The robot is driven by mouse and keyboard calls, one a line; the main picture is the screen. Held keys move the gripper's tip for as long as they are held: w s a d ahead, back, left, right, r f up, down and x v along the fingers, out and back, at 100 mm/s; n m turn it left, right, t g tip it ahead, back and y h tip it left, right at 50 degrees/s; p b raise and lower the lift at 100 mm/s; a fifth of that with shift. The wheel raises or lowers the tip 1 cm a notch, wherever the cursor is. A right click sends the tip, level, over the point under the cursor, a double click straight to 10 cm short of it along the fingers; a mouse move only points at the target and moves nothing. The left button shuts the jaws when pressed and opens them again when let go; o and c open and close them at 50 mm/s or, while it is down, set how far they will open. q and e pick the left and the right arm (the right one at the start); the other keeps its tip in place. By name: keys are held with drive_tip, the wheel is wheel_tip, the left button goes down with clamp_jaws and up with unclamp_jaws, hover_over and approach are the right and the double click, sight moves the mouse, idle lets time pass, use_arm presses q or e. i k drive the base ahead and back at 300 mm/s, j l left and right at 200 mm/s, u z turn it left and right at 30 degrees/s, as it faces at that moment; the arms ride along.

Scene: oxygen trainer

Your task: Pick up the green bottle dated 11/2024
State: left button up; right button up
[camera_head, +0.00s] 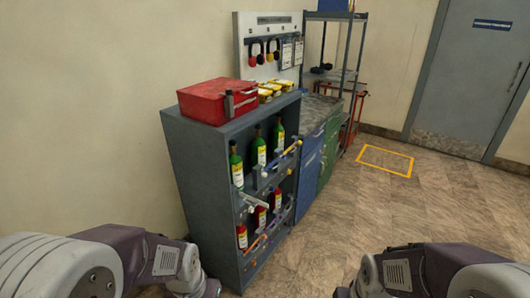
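Three green bottles with yellow labels stand upright on the upper shelf of a grey rack: a near one (237,167), a middle one (259,149) and a far one (278,136). The label print is too small to read, so I cannot tell which is dated 11/2024. Parts of my two arms show at the lower left and lower right, below and in front of the rack. Both grippers are outside the picture.
The grey rack (190,160) has bars across its shelf fronts. Red bottles (242,237) stand on its lower shelf. A red case (212,100) and yellow items (266,94) are on top. A blue-green cabinet (311,165) adjoins. The floor at right is clear, with a yellow-outlined rectangle (386,149).

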sight(236, 165)
drive_tip(key=i+l+u, duration=0.2)
drive_tip(key=u, duration=0.15)
drive_tip(key=i+l+u, duration=0.2)
drive_tip(key=u, duration=0.15)
drive_tip(key=i+l+u, duration=0.15)
drive_tip(key=l+u, duration=0.2)
drive_tip(key=i+l+u, duration=0.1)
drive_tip(key=l+u, duration=0.2)
drive_tip(key=l, duration=0.15)
drive_tip(key=i+l+u, duration=0.1)
drive_tip(key=l+u, duration=0.6)
drive_tip(key=l, duration=0.1)
